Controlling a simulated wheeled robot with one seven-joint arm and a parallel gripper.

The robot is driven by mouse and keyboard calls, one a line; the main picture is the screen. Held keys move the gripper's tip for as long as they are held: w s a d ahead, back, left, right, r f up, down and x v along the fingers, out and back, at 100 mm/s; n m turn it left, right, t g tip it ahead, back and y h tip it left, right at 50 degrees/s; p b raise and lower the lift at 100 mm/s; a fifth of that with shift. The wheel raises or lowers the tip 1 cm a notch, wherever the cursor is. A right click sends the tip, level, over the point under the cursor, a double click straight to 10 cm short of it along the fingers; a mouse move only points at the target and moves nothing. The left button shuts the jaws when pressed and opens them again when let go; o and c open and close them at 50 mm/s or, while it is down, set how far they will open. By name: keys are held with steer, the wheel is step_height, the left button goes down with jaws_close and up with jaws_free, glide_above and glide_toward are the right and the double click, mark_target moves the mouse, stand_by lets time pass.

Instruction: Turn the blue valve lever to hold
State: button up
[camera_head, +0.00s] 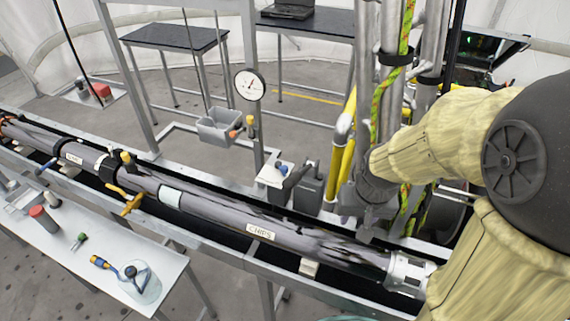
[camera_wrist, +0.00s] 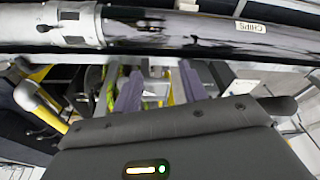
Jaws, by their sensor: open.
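A small dark blue lever (camera_head: 46,166) shows at the far left in the head view, under the long dark pipe (camera_head: 300,238); I cannot tell its exact setting. I take it to be the blue valve lever. My gripper (camera_head: 366,235) points down beside the right part of the pipe, far from that lever. In the wrist view its two fingers (camera_wrist: 161,90) stand apart with nothing seen between them, so it is open. The pipe with its CHIPS label crosses the top of the wrist view. No blue lever shows there.
A yellow valve handle (camera_head: 130,203) sits on the pipe's front side. A dial gauge (camera_head: 250,85), grey bin (camera_head: 217,127) and steel posts stand behind the pipe.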

steer(key=w+a+r+m+g, duration=0.1)
steer(key=w+a+r, duration=0.25)
steer(key=w, duration=0.45)
steer(key=w+a+r+m, duration=0.15)
steer(key=w+a, duration=0.25)
steer(key=w, duration=0.4)
step_height(320, 180, up, 5)
steer(key=m+g+b, duration=0.1)
glide_above(284, 167)
steer(key=shift+r, duration=0.15)
step_height(284, 167, down, 17)
steer(key=shift+d+f+p, duration=0.1)
steer(key=shift+f+p, duration=0.1)
steer(key=shift+p, duration=1.05)
jaws_close()
